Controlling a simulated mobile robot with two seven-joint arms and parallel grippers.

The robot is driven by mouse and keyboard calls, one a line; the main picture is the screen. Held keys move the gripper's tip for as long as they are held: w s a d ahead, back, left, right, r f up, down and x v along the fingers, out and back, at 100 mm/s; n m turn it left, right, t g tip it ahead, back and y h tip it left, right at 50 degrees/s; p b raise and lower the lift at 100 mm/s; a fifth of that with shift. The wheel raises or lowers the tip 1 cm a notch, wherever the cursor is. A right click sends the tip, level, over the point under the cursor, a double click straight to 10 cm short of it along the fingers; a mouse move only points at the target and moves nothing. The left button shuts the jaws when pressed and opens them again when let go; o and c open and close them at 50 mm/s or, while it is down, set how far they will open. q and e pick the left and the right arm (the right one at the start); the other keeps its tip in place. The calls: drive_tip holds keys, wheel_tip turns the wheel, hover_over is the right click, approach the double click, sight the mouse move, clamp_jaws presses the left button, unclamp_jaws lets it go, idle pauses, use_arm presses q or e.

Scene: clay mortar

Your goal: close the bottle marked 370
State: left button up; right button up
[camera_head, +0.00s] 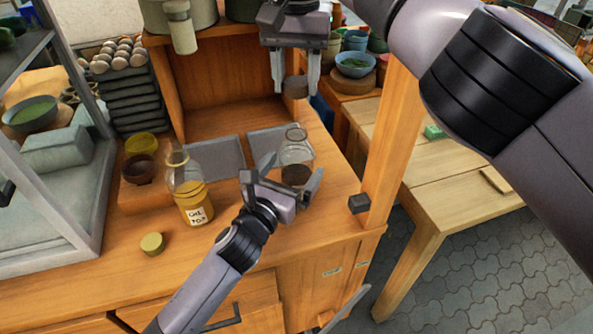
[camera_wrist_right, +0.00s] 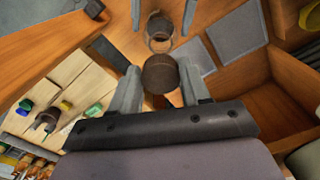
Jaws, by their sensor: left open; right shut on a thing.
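A clear glass bottle (camera_head: 296,152) with dark contents stands upright and uncapped on the counter; no marking on it shows. My left gripper (camera_head: 290,172) is open, with one finger on each side of this bottle; I cannot tell whether they touch it. My right gripper (camera_head: 295,84) is shut on a dark brown round lid (camera_head: 296,87), held above and apart from the bottle. In the right wrist view the lid (camera_wrist_right: 161,74) sits between the fingertips, with the bottle mouth (camera_wrist_right: 159,43) beyond it. Another uncapped bottle (camera_head: 188,183) holds yellow contents; its label is not clearly readable.
A yellowish round lid (camera_head: 152,243) lies on the counter (camera_head: 110,268) near the front. Two small bowls (camera_head: 140,168) stand left of the yellow bottle. Grey slabs (camera_head: 216,157) lie behind the bottles. A wooden post (camera_head: 388,145) rises at the right, beside a lower table (camera_head: 455,185).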

use_arm(q)
drive_tip(key=shift+x, duration=1.4)
drive_tip(key=c, duration=1.5)
drive_tip(key=shift+o, duration=0.2)
use_arm(e)
drive_tip(key=shift+f, duration=2.5)
